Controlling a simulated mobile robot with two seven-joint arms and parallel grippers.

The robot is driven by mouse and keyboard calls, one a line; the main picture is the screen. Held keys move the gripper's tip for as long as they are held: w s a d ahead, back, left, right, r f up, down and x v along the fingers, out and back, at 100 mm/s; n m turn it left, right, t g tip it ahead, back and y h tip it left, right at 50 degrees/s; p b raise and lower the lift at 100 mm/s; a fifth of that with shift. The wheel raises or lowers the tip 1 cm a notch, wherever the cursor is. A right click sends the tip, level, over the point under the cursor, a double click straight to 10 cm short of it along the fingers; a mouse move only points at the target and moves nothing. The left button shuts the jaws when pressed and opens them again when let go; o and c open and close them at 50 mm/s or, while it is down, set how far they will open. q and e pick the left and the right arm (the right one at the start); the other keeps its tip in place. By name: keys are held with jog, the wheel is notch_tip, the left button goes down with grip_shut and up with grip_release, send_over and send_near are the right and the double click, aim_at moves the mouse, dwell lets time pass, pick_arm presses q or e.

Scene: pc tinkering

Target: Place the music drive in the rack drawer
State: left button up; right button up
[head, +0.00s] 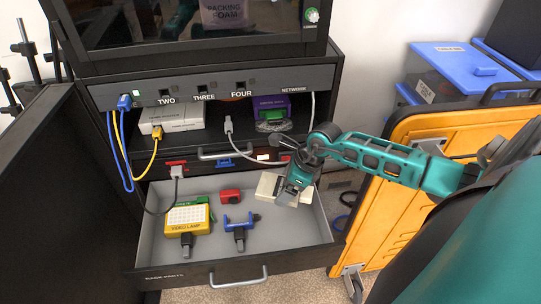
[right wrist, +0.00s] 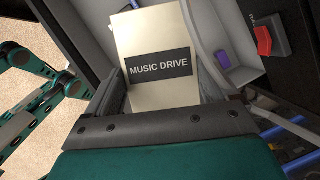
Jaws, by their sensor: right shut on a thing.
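The music drive (right wrist: 160,42) is a cream box with a dark label reading MUSIC DRIVE. In the head view the drive (head: 267,186) is at the back right of the open rack drawer (head: 290,237), partly hidden by my right gripper. My right gripper (head: 291,190) comes down over the drawer and is shut on the drive. Its fingers (right wrist: 165,92) show on both sides of the drive in the right wrist view. I cannot tell whether the drive touches the drawer floor. My left gripper is not in view.
The drawer also holds a yellow video lamp (head: 187,218), a blue clamp-like piece (head: 238,222) and a small red block (head: 231,195). The drawer's front right floor is bare. Cables hang at the left. An orange case (head: 400,190) stands at the right.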

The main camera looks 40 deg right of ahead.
jog(key=b, duration=0.4)
send_over(279, 226)
jog(key=s, duration=0.1)
jog(key=f, duration=1.3)
jog(key=shift+d+f, duration=0.1)
jog(key=shift+d, duration=0.25)
notch_tip(279, 226, down, 5)
jog(key=shift+r+b, duration=0.1)
jog(key=shift+b, duration=1.05)
jog(key=shift+f, duration=0.3)
jog(key=o, duration=1)
jog(key=shift+s, duration=0.1)
